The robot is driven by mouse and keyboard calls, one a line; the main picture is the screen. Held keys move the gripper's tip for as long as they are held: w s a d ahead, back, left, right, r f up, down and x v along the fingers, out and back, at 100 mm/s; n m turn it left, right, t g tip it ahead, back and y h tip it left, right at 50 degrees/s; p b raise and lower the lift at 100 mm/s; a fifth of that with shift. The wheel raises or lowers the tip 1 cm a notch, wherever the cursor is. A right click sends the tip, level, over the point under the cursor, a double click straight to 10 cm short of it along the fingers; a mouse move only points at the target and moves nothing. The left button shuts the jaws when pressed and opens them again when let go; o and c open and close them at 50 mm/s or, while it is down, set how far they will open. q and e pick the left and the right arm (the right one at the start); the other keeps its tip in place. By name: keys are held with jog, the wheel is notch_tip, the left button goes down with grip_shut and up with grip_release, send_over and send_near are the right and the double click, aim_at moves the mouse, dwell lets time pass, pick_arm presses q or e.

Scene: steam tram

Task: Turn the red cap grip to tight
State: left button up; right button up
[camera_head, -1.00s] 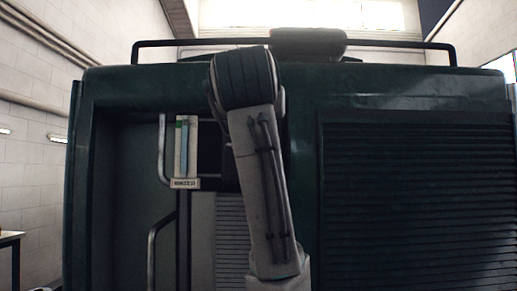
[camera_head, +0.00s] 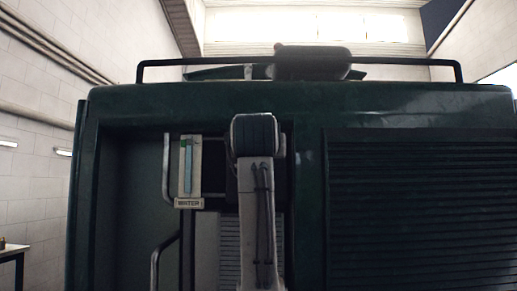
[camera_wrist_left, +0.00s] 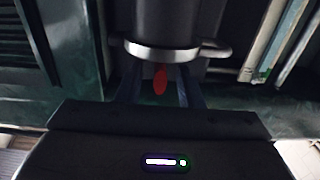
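The red cap grip (camera_wrist_left: 160,80) shows in the left wrist view as a small red tab below a dark cylinder (camera_wrist_left: 165,25) with a silver rim (camera_wrist_left: 165,50). My left gripper (camera_wrist_left: 161,92) has its two dark fingers apart, one on each side of the red grip. Gaps seem to show between the grip and the fingers, though the picture is dim. In the head view one arm of mine rises in front of the tram and hides the cap area; its gripper is hidden there. My right gripper is in neither view.
The dark green tram (camera_head: 310,105) fills the head view. Left of my arm are a water gauge (camera_head: 188,170) with a "WATER" plate (camera_head: 189,203) and handrails (camera_head: 167,170). A louvred panel (camera_head: 425,200) is at the right. A table (camera_head: 14,250) stands far left.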

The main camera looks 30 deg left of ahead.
pick_arm(q)
jog(key=shift+w+a, duration=0.15)
jog(key=shift+w, duration=0.1)
grip_shut()
